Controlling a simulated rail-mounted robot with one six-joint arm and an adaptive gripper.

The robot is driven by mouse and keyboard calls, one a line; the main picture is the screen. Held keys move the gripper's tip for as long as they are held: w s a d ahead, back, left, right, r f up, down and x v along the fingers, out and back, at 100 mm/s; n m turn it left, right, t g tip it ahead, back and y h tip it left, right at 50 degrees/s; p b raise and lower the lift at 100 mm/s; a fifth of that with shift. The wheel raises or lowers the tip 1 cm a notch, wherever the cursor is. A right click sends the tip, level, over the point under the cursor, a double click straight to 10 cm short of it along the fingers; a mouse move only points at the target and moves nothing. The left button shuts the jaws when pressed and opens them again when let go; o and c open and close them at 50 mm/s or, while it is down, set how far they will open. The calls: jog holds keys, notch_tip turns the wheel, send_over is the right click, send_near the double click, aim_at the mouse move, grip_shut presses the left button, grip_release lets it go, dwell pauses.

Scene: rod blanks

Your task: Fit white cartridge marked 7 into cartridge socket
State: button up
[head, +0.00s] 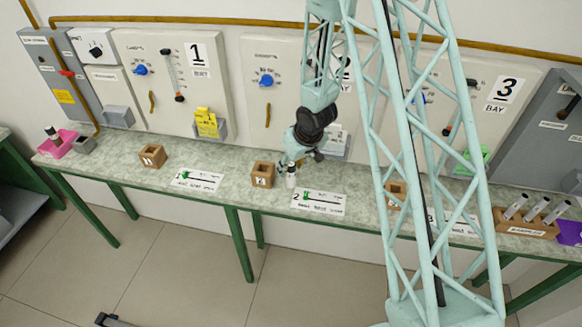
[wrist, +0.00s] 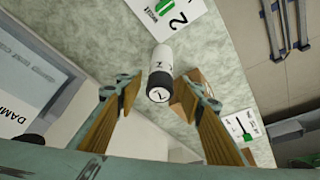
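A white cartridge (head: 291,177) with a black end stands on the bench just right of a small wooden block (head: 263,178) with an opening on top. In the wrist view the cartridge (wrist: 161,70) shows its black end with a white disc, whose mark looks like a 7. My gripper (wrist: 158,92) is open, with tan finger pads on both sides of the cartridge and gaps beside it. In the head view my gripper (head: 297,160) is just above the cartridge. The wooden block is partly hidden behind a finger in the wrist view. I cannot tell which thing is the cartridge socket.
More wooden blocks stand on the bench at left (head: 152,156) and behind my lattice column. A rack (head: 526,223) with several tubes is at right. Wall panels stand close behind the bench.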

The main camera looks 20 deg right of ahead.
jog(key=shift+r, duration=0.15)
dwell(0.3)
jog(key=shift+r, duration=0.15)
jog(key=p+v, duration=0.3)
jog(key=v, duration=0.8)
jog(key=shift+r, duration=0.35)
jog(key=shift+s+d, duration=0.1)
jog(key=shift+s, duration=0.05)
